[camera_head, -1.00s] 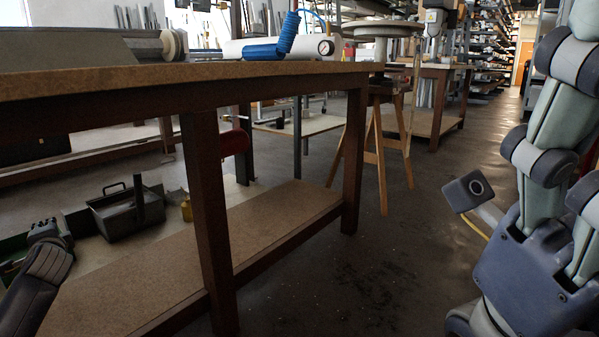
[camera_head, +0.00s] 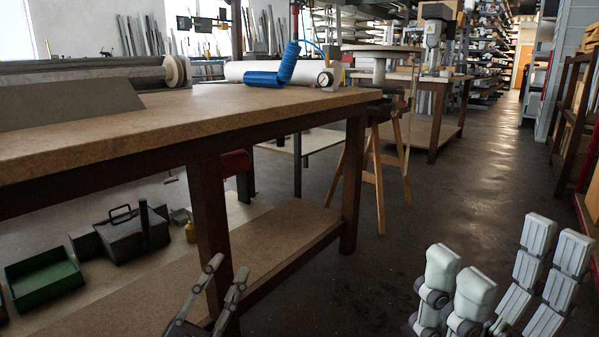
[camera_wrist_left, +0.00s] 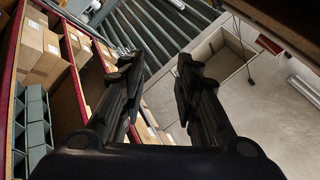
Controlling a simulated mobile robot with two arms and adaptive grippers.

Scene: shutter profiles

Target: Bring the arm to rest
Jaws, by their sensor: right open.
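My left gripper (camera_head: 226,268) shows at the bottom of the head view, in front of the workbench leg. Its two thin fingers stand apart with nothing between them. In the left wrist view, the same gripper (camera_wrist_left: 158,68) has its dark fingers spread and empty. My right gripper (camera_head: 506,256) is at the lower right of the head view, over the floor. Its pale finger segments stand apart, with nothing seen between them. My arm links are mostly below the picture.
The wooden workbench (camera_head: 330,101) fills the left and middle, with a blue coiled hose (camera_head: 288,66) on top. A green bin (camera_head: 44,278) and a dark toolbox (camera_head: 128,235) sit below. A wooden trestle (camera_head: 377,180) stands behind. The aisle floor (camera_head: 480,175) is clear.

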